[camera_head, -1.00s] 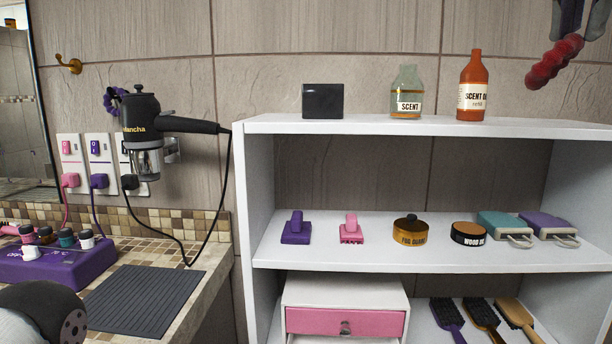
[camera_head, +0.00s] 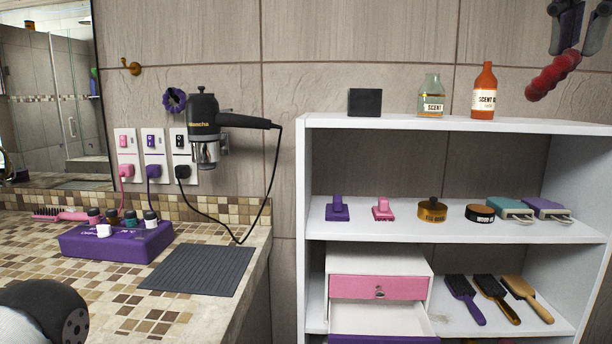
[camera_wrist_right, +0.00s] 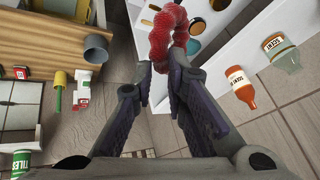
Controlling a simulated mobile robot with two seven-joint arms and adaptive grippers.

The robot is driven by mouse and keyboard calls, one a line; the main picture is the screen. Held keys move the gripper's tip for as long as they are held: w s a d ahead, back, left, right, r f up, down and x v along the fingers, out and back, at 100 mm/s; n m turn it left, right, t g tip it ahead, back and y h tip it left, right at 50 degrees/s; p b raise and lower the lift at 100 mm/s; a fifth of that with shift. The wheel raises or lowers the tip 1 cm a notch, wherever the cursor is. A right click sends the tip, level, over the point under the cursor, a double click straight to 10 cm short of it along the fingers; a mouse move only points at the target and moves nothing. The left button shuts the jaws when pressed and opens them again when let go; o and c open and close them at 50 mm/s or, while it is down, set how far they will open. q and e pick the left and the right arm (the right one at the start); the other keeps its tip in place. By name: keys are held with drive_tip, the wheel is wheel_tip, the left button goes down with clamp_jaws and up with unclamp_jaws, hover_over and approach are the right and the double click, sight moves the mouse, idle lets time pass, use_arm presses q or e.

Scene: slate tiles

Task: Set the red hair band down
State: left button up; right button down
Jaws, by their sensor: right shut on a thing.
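The red hair band (camera_head: 552,78), a bumpy scrunchie-like ring, hangs in the air at the top right of the head view, above the shelf unit. My right gripper (camera_head: 570,42) is shut on it. In the right wrist view the band (camera_wrist_right: 166,32) sits at the fingertips of the right gripper (camera_wrist_right: 161,72). It touches no surface that I can see. My left gripper is out of view; only part of an arm shows at the lower left.
The white shelf top (camera_head: 400,124) carries a black box (camera_head: 365,102), a glass scent bottle (camera_head: 431,97) and an orange bottle (camera_head: 484,95). A brass hook (camera_head: 131,67) on the wall is empty. A dark ribbed mat (camera_head: 198,270) lies bare on the tiled counter.

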drive_tip(key=w+d+f+n+y, duration=0.1)
drive_tip(key=w+f+n, duration=0.15)
drive_tip(key=f, duration=0.55)
drive_tip(key=w+d+f+n+t+y, duration=0.15)
drive_tip(key=w+f, duration=0.25)
drive_tip(key=f, duration=0.5)
drive_tip(key=w+d+f+n, duration=0.1)
drive_tip(key=w+d+f, duration=0.15)
drive_tip(key=f, duration=0.55)
drive_tip(key=s+a+f+n+y, duration=0.2)
drive_tip(key=s+a+f+n, duration=0.2)
drive_tip(key=a+f, duration=0.5)
drive_tip(key=s+a+f+n+g+y, duration=0.1)
drive_tip(key=s+a+f+n+y, duration=0.2)
drive_tip(key=a+f, duration=0.7)
drive_tip(key=s+f+n, duration=0.1)
drive_tip(key=f+n, duration=0.1)
drive_tip(key=shift+s+n, duration=0.35)
drive_tip(key=shift+n, duration=0.05)
drive_tip(key=shift+r, duration=0.1)
